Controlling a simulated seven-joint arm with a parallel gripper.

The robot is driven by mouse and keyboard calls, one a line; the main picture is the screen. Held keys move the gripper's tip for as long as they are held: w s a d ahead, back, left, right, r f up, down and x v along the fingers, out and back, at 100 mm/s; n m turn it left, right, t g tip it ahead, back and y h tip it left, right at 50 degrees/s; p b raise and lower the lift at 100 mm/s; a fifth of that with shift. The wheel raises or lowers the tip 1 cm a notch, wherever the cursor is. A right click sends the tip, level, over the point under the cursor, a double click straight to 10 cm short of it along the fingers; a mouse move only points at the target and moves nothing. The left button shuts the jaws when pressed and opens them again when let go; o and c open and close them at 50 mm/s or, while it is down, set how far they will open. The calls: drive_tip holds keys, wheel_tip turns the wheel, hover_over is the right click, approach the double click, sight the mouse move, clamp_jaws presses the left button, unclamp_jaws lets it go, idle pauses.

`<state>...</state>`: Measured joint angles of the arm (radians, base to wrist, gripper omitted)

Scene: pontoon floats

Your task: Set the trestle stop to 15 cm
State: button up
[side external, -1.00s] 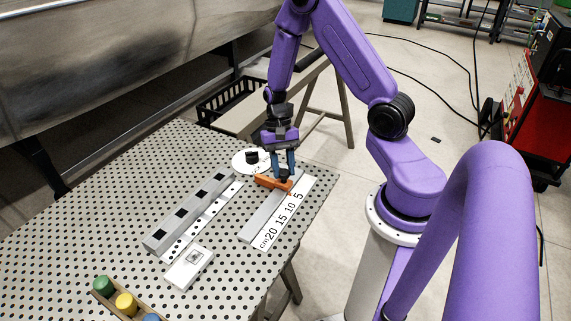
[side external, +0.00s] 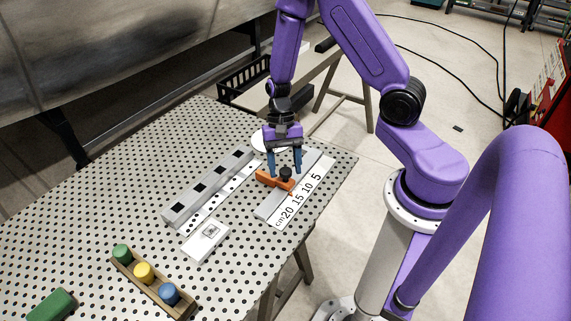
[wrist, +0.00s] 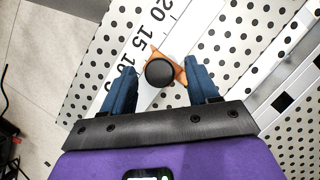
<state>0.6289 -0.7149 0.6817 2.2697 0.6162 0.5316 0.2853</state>
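The trestle stop is an orange slider (side external: 270,180) lying across a grey rail (side external: 268,207) with a black round knob (side external: 286,172) on top. The white scale strip (side external: 279,223) beside the rail reads 20, 15, 10, 5 cm. The orange end sits near the 15 and 10 marks; its exact reading is unclear. In the wrist view, the knob (wrist: 159,72) hides part of the orange slider (wrist: 180,74). My gripper (side external: 285,172) is open around the knob, with gaps visible between the knob and both blue fingers in the wrist view (wrist: 162,78).
A slotted grey bar (side external: 205,190) and a white plate with a square mark (side external: 206,242) lie left of the rail. A wooden tray (side external: 186,308) with green, yellow and blue pegs and a green block (side external: 50,306) are at the front. A white disc (side external: 262,143) lies behind my gripper.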

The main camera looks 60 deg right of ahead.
drive_tip(key=v, duration=1.7)
drive_tip(key=shift+r, duration=0.25)
drive_tip(key=s+a+r+n+t+h, duration=0.1)
drive_tip(key=s+a+n, duration=0.4)
drive_tip(key=s+n, duration=0.5)
drive_tip(key=s+a+r+n+t+h, duration=0.1)
drive_tip(key=s+a+n, duration=0.4)
drive_tip(key=s+n, duration=0.6)
drive_tip(key=shift+s+r+n+t+h, duration=0.15)
drive_tip(key=shift+s+n+t+h, duration=0.2)
drive_tip(key=shift+t, duration=0.35)
idle(0.7)
